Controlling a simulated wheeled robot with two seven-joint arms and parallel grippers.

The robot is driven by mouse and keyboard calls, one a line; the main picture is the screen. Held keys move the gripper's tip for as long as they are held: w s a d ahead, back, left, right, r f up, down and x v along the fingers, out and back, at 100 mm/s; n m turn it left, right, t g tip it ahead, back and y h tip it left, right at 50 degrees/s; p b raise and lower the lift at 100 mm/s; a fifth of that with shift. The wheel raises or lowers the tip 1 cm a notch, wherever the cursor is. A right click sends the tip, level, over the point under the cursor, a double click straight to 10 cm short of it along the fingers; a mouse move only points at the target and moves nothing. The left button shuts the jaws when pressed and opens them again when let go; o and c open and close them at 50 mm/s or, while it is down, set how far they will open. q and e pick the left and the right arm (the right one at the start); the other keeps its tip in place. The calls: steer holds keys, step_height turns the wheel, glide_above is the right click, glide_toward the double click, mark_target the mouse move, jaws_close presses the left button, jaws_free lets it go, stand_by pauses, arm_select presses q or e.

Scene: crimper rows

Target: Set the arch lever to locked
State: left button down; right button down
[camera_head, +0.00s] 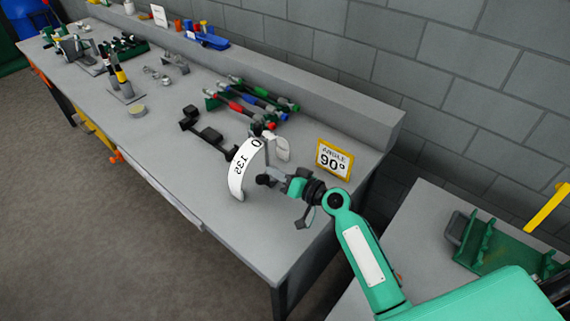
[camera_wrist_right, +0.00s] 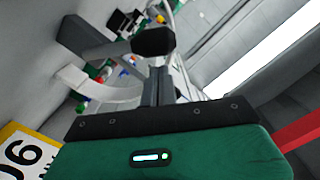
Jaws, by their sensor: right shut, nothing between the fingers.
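The arch device stands on the grey bench. Its curved white scale (camera_head: 238,176) reads "0" and "135" in the head view and shows as a pale curved band (camera_wrist_right: 105,92) in the wrist view. A grey lever (camera_wrist_right: 88,38) with a black knob (camera_wrist_right: 153,41) runs across the upper wrist view. My right gripper (camera_head: 276,181) is just right of the scale, shut and empty. Its fingers (camera_wrist_right: 158,84) point at the knob; whether they touch it I cannot tell. No lock marking is readable. My left gripper is out of view.
A yellow-framed "ANGLE 90°" sign (camera_head: 334,159) stands right of the arch device. Black bar pieces (camera_head: 205,133) lie to its left, and a rack of coloured-handled tools (camera_head: 250,97) is behind. The bench front (camera_head: 250,235) is clear. A green fixture (camera_head: 495,245) sits on the right table.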

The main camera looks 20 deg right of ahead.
steer(key=shift+a+f, duration=0.15)
steer(key=shift+f, duration=0.1)
